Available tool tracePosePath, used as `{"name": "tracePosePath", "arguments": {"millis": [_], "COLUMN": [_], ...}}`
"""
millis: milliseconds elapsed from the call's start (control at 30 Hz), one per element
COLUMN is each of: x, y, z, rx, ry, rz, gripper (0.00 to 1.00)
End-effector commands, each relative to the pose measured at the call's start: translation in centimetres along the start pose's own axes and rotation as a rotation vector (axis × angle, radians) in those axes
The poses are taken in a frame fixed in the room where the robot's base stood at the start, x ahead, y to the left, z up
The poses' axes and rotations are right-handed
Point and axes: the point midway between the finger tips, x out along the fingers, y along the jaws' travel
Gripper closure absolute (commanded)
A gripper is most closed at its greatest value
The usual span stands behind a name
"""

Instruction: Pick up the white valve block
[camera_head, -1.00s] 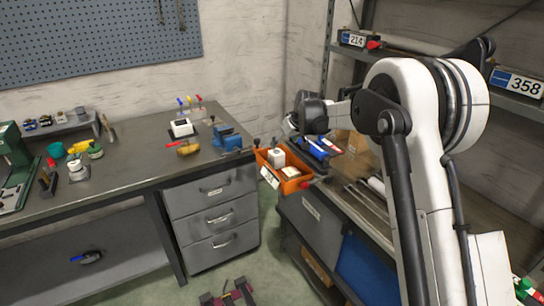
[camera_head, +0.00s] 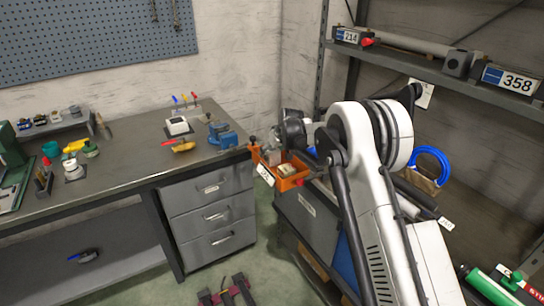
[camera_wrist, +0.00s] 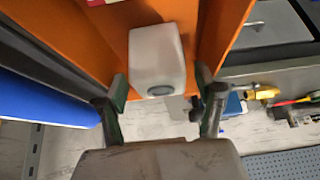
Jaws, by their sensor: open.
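The white valve block (camera_wrist: 157,60), a pale block with a dark round port in its end, sits in the orange bin (camera_wrist: 85,38) in the wrist view. My gripper (camera_wrist: 163,104) is open, with one finger to each side of the block's near end. The fingers look apart from the block; I cannot tell how far their tips are above it. In the head view the orange bin (camera_head: 291,184) stands at the right end of the bench, with my wrist over it. The block is hard to make out there beside my gripper.
A beige item (camera_head: 287,170) lies in the same bin. A blue cylinder (camera_wrist: 45,97) lies close beside the bin in the wrist view. A blue vise (camera_head: 222,134) and another white box (camera_head: 177,126) stand on the bench. Shelves rise at the right.

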Motion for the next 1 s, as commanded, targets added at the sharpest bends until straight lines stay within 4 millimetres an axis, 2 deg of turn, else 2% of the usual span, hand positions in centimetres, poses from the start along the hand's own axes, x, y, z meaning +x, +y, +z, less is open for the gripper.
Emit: {"name": "tracePosePath", "arguments": {"millis": [200, 533, 900, 967, 1000], "x": [2.2, 2.6, 2.6, 2.6, 2.6], "y": [0.0, -0.1, -0.1, -0.1, -0.1], "z": [-0.1, -0.1, -0.1, -0.1, -0.1], "rx": [0.0, 0.0, 0.0, 0.0, 0.0], "ry": [0.0, 0.0, 0.0, 0.0, 0.0], "rz": [0.0, 0.0, 0.0, 0.0, 0.0], "gripper": [0.33, 0.33, 0.81, 0.89, 0.9]}}
